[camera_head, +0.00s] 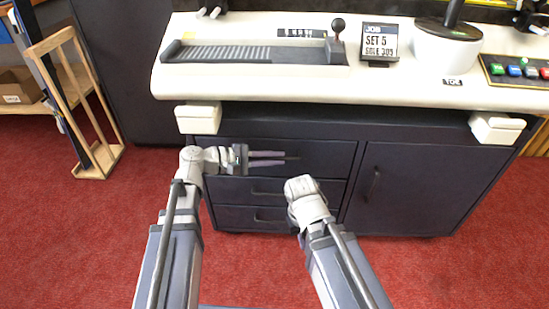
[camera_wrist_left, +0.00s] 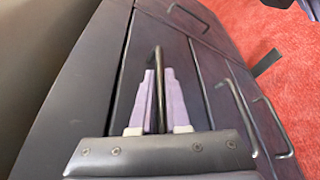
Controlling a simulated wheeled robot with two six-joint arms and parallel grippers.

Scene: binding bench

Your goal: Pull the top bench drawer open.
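The top drawer (camera_head: 325,150) is the uppermost of the dark drawer fronts under the bench, and its front looks flush with the cabinet. Its dark bar handle (camera_wrist_left: 158,70) shows in the left wrist view, lying between the two pale fingers of my left gripper (camera_wrist_left: 160,90). In the head view my left gripper (camera_head: 268,158) points right across the drawer front at the handle. Its fingers stand a little apart, and I see no clear grip on the bar. My right arm ends low in front of the drawers; its gripper fingers do not show.
Lower drawers (camera_head: 240,190) with bar handles sit beneath, and a cabinet door (camera_head: 420,185) is at right. The cream bench top (camera_head: 400,88) overhangs with blocks (camera_head: 198,118) at its corners. A wooden rack (camera_head: 100,155) stands left. Red floor is clear around the cabinet.

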